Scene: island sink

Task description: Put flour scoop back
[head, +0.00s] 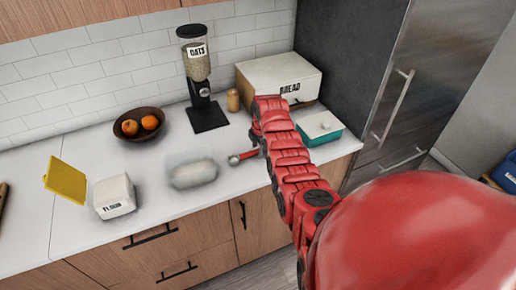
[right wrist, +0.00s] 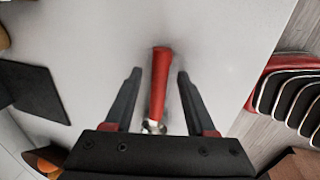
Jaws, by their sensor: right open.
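The flour scoop (head: 235,159) lies on the white counter, with its metal end to the left and its red handle towards my right gripper. In the right wrist view the red handle (right wrist: 161,78) runs between the two dark fingers. My right gripper (right wrist: 159,74) is open, with a finger on each side of the handle and visible gaps. In the head view my right arm hides most of this gripper. A white flour box (head: 114,198) stands on the counter at the left. A yellow panel (head: 66,181) is tilted beside it. My left gripper is not in view.
A blurred whitish object (head: 193,173) sits between the flour box and the scoop. Behind are a fruit bowl (head: 128,131), an oats dispenser (head: 197,75), a bread box (head: 268,77) and a teal container (head: 320,127). The counter's front edge is close to the scoop.

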